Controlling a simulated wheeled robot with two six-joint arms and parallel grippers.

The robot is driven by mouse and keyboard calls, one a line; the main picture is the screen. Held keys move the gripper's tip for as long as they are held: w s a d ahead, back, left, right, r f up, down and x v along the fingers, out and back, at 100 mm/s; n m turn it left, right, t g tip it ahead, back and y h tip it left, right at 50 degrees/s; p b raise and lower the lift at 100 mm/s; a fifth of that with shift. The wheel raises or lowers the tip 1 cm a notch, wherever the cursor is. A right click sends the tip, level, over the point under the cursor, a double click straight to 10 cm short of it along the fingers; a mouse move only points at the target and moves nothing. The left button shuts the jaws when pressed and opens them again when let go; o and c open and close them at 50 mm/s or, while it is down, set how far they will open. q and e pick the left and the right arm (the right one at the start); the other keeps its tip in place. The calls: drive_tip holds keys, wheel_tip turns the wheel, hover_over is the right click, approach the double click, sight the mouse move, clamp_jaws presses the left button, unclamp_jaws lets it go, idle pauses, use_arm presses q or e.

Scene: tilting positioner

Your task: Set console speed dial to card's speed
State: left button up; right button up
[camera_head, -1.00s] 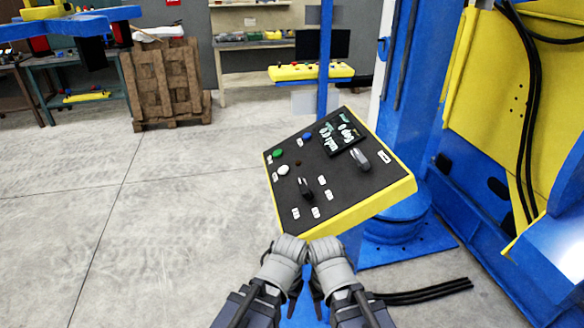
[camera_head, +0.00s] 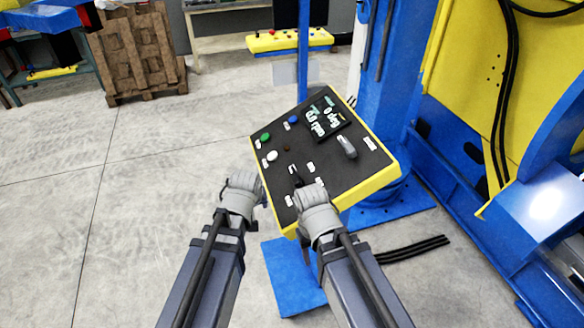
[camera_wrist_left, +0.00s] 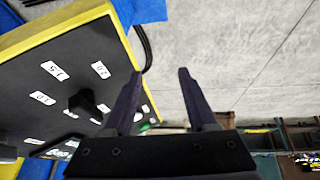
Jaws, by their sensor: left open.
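The console (camera_head: 330,175) is a tilted black panel with a yellow rim. Its black speed dial (camera_head: 295,177) is near the panel's lower left, ringed by white number labels; the dial also shows in the left wrist view (camera_wrist_left: 86,103), where one label (camera_wrist_left: 52,69) seems to read 15. The display (camera_head: 323,117) shows 0 deg and 0.0 r/min. My left gripper (camera_head: 258,200) is beside the console's left edge; in the left wrist view its fingers (camera_wrist_left: 160,75) are open and empty, apart from the dial. My right gripper (camera_head: 318,207) is over the panel's lower edge, its fingers hidden. I cannot make out a card.
The panel also has a green button (camera_head: 265,136), a blue button (camera_head: 293,119), a white button (camera_head: 272,156) and a grey lever-like knob (camera_head: 347,147). The blue and yellow positioner (camera_head: 470,120) stands to the right. Floor on the left is clear.

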sight(292, 173)
use_arm(q)
drive_tip(key=w+d+r+n+t+h, duration=0.25)
drive_tip(key=w+d+r+t, duration=0.35)
drive_tip(key=d, duration=0.4)
drive_tip(key=shift+n+g+y, duration=0.25)
drive_tip(key=shift+g+y, duration=0.2)
drive_tip(key=shift+g, duration=0.05)
drive_tip(key=b+x, duration=0.5)
drive_tip(key=x, duration=0.3)
drive_tip(key=shift+w+d, duration=0.15)
drive_tip(key=shift+w, duration=0.15)
clamp_jaws()
